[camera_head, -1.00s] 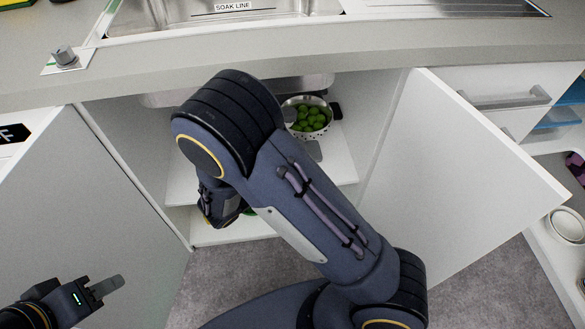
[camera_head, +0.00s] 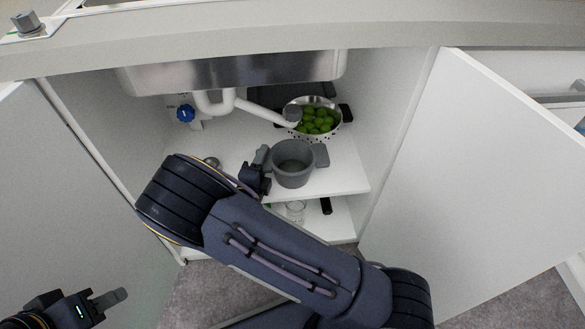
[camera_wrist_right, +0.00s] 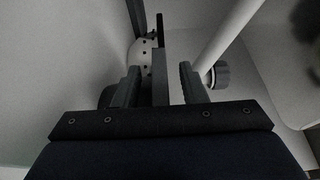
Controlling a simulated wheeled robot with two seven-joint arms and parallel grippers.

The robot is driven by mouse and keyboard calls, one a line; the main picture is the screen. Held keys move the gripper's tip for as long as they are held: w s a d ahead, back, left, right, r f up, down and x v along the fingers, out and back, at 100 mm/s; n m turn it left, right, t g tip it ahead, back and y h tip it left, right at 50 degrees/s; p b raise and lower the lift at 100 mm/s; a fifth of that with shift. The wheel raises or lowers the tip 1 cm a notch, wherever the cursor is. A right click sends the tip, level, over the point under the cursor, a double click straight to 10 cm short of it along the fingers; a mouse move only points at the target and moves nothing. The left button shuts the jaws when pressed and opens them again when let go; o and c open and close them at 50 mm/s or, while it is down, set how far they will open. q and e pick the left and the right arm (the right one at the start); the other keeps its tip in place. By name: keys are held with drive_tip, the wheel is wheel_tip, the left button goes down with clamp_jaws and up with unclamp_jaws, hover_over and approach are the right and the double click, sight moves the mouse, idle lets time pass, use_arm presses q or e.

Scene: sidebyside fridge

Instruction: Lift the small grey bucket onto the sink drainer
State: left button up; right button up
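The small grey bucket (camera_head: 293,168) stands upright on the cabinet shelf under the sink, with a flat lug on either side. My right gripper (camera_head: 262,172) is at its left lug. In the right wrist view a dark grey slab, which looks like the bucket's lug, stands between the spread fingers of the right gripper (camera_wrist_right: 160,88). A gap shows on both sides of it. My left gripper (camera_head: 112,298) is at the lower left, away from the bucket; its fingers overlap, so its opening is unclear. The sink drainer is out of view.
A colander (camera_head: 318,130) of green fruit stands behind the bucket. A white drain pipe (camera_head: 255,108) hangs under the sink basin (camera_head: 240,73). The counter edge (camera_head: 300,30) overhangs the shelf. An open door (camera_head: 470,180) stands at right. A glass (camera_head: 296,211) is on the lower level.

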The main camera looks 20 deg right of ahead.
drive_tip(key=shift+w+d, duration=0.3)
drive_tip(key=shift+c, duration=0.2)
clamp_jaws()
drive_tip(key=shift+r, duration=0.25)
